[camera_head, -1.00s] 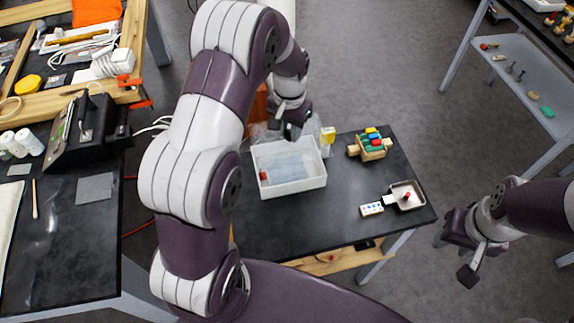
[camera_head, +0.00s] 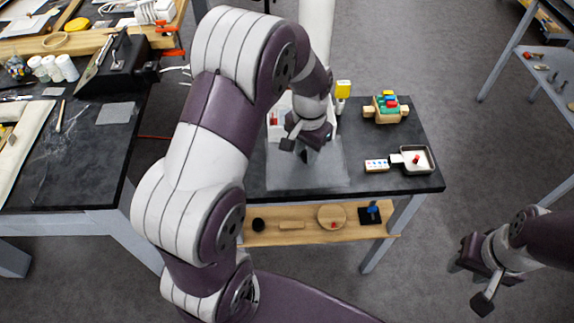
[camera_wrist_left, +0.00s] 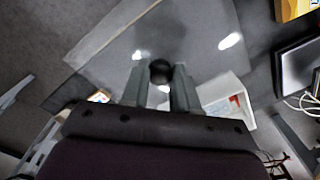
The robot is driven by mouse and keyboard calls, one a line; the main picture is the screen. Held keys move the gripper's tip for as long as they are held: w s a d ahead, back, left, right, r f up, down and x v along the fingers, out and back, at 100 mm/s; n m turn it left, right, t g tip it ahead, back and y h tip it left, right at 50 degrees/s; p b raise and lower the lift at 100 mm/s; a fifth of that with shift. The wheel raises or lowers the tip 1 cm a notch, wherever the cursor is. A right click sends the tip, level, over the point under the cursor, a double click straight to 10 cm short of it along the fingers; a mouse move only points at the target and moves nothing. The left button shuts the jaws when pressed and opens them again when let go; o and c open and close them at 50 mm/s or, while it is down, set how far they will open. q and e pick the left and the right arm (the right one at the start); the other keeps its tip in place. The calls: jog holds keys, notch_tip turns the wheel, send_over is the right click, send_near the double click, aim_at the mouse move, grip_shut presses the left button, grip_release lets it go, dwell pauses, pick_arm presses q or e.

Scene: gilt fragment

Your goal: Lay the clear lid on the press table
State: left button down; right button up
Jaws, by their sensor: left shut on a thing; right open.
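The clear lid (camera_head: 315,175) is a see-through sheet with a small black knob. My left gripper (camera_head: 302,150) is shut on the knob, which sits between its fingers in the left wrist view (camera_wrist_left: 160,72). The lid appears held over the front part of the dark-topped table (camera_head: 405,140) in the middle. Whether it touches the top, I cannot tell. I also cannot tell for sure which table is the press table. My right gripper (camera_head: 472,283) is open and empty at the lower right, off the table.
A white bin (camera_head: 272,130) stands behind the lid, partly hidden by my left arm. A yellow-topped bottle (camera_head: 343,92), a wooden rack of coloured pieces (camera_head: 385,108), a label block (camera_head: 377,165) and a small tray (camera_head: 430,158) stand to the right. A wooden shelf (camera_head: 270,238) lies below.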

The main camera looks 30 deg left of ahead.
aim_at(286, 159)
pick_arm(q)
jog(key=a+f, duration=0.2)
jog(key=a, duration=0.1)
jog(key=a+f, duration=0.1)
jog(key=a, duration=0.1)
jog(key=shift+w+a+f+p, duration=0.1)
jog(key=shift+w+a+p, duration=0.2)
jog(key=shift+w, duration=0.1)
jog(key=shift+s+f, duration=0.1)
jog(key=shift+f, duration=0.25)
notch_tip(286, 159, down, 3)
jog(key=shift+f+p, duration=0.1)
jog(key=shift+p, duration=0.25)
jog(key=shift+w+a+f, duration=0.1)
jog(key=shift+w+f, duration=0.1)
jog(key=shift+f, duration=0.1)
jog(key=shift+s, duration=0.1)
jog(key=shift+f, duration=0.1)
jog(key=c, duration=0.9)
grip_release()
jog(key=shift+o, duration=0.2)
